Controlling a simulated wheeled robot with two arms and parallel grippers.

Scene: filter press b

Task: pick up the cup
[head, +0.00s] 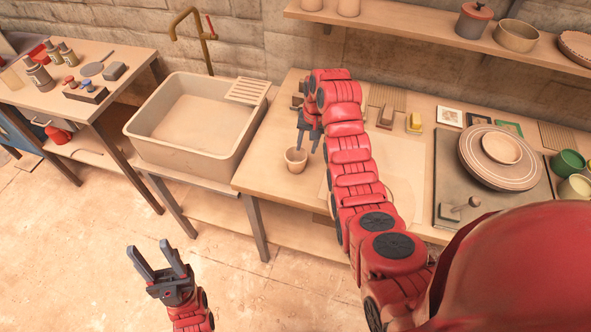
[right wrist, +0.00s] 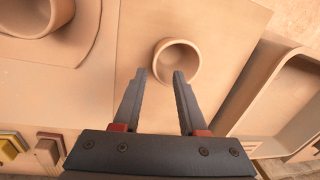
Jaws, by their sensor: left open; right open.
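The cup (head: 296,160) is a small tan, open-topped vessel standing upright near the front left of the worktable. My right gripper (head: 308,142) is open and empty, just behind and above the cup in the head view. In the right wrist view, the cup (right wrist: 178,62) shows its round mouth just beyond the fingertips of the right gripper (right wrist: 159,74), a little right of their middle. I cannot tell the gap between fingertips and cup. My left gripper (head: 160,258) is open and empty over the floor, in front of the sink.
A sink (head: 150,125) stands left of the worktable (head: 262,165). A larger tan vessel (right wrist: 40,18) is at the wrist view's upper left. A shelf (head: 420,27) runs along the wall.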

